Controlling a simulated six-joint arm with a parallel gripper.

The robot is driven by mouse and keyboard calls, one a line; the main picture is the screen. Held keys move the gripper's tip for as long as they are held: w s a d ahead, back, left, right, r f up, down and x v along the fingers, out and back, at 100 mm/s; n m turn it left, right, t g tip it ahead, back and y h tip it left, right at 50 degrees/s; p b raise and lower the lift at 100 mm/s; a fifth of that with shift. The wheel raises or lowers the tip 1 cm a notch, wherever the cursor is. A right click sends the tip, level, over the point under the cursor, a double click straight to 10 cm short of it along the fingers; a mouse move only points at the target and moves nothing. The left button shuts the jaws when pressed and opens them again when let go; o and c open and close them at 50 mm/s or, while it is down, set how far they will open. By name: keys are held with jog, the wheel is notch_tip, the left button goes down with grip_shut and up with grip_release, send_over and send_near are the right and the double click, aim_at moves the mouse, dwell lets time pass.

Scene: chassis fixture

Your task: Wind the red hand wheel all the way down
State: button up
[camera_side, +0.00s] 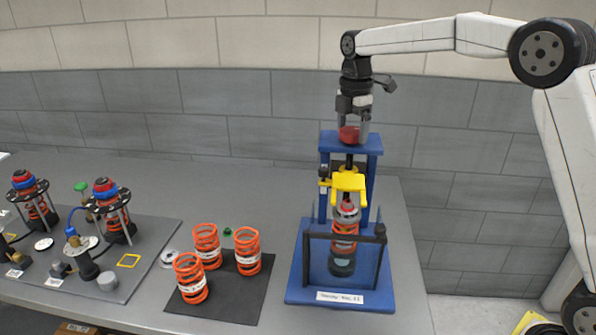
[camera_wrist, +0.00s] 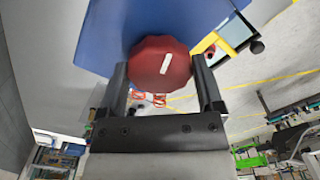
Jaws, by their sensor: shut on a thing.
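The red hand wheel (camera_side: 349,134) sits on top of the blue press frame (camera_side: 326,143). My gripper (camera_side: 352,130) comes straight down from above and is shut on the wheel. In the wrist view the red wheel (camera_wrist: 158,62) lies between the two dark fingers, with a white mark on its face. Below the wheel, a yellow clamp piece (camera_side: 348,182) sits around the middle of the press. An orange spring unit (camera_side: 344,228) with a red and grey top stands upright under it, behind a dark guard frame. Whether the clamp touches the unit's top I cannot tell.
Several orange springs (camera_side: 207,246) stand on a black mat (camera_side: 225,307) left of the press. Farther left, a grey board (camera_side: 150,235) holds strut assemblies (camera_side: 108,205) and small parts. The grey table (camera_side: 270,190) is clear behind the mat. A block wall stands behind.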

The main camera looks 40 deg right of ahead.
jog(key=m, duration=0.3)
jog(key=shift+m, duration=0.4)
jog(key=m, duration=0.2)
jog(key=shift+m, duration=0.4)
jog(key=m, duration=0.5)
jog(key=shift+m, duration=0.4)
jog(key=m, duration=0.6)
jog(key=shift+m, duration=1.4)
